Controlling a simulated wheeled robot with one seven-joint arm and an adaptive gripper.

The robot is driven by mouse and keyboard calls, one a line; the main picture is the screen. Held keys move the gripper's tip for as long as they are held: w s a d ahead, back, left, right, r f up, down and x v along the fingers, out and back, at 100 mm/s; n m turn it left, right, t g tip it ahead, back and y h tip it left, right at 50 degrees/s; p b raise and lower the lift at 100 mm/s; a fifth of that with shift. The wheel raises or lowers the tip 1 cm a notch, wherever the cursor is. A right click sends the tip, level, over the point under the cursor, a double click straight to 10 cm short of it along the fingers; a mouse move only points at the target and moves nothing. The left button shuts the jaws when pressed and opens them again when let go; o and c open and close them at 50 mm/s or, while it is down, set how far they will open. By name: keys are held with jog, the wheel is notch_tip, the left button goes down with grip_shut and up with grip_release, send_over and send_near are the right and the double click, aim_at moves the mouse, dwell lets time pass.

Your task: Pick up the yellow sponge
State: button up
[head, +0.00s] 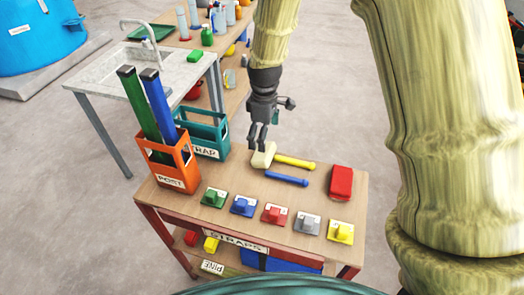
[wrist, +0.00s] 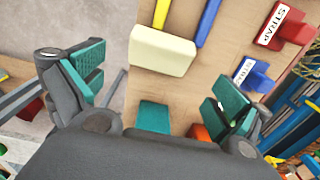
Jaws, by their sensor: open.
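No yellow block can be named for certain as the sponge. A pale cream-yellow block (head: 263,155) lies on the wooden table top, at the left end of a yellow rod (head: 296,161); I cannot tell whether they are joined. A small yellow block (head: 211,244) is on the shelf below. My gripper (head: 258,139) is above the table, just over and beside the cream block. In the wrist view its teal-padded fingers (wrist: 155,92) are wide apart and empty, with the cream block (wrist: 163,51) beyond them.
A blue rod (head: 287,179) and red block (head: 341,181) lie nearby. Several coloured strap pieces line the front edge. An orange crate (head: 178,176) with tall green and blue pieces and a teal crate (head: 206,133) stand left. A sink counter (head: 115,68) is behind.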

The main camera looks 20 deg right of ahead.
aim_at(264, 155)
jog(key=shift+s+f, duration=0.25)
jog(key=shift+s, duration=0.1)
jog(key=f, duration=0.1)
jog(key=w+f, duration=0.1)
jog(key=f, duration=0.1)
jog(key=shift+w+f+p, duration=0.15)
jog(key=shift+w+p, duration=0.15)
jog(key=shift+p, duration=0.05)
jog(key=shift+s+p, duration=0.3)
jog(key=shift+s, duration=0.2)
jog(key=shift+s+f+p, duration=0.15)
jog(key=shift+f+p, duration=0.1)
jog(key=shift+p, duration=0.05)
jog(key=f, duration=0.1)
jog(key=f+p, duration=0.1)
jog(key=shift+w+f, duration=0.25)
jog(key=shift+f, duration=0.15)
jog(key=shift+s+f+p, duration=0.2)
jog(key=shift+f+p, duration=0.15)
jog(key=shift+f, duration=0.1)
jog(key=shift+w+f, duration=0.15)
jog(key=shift+f, duration=0.2)
jog(key=c, duration=0.6)
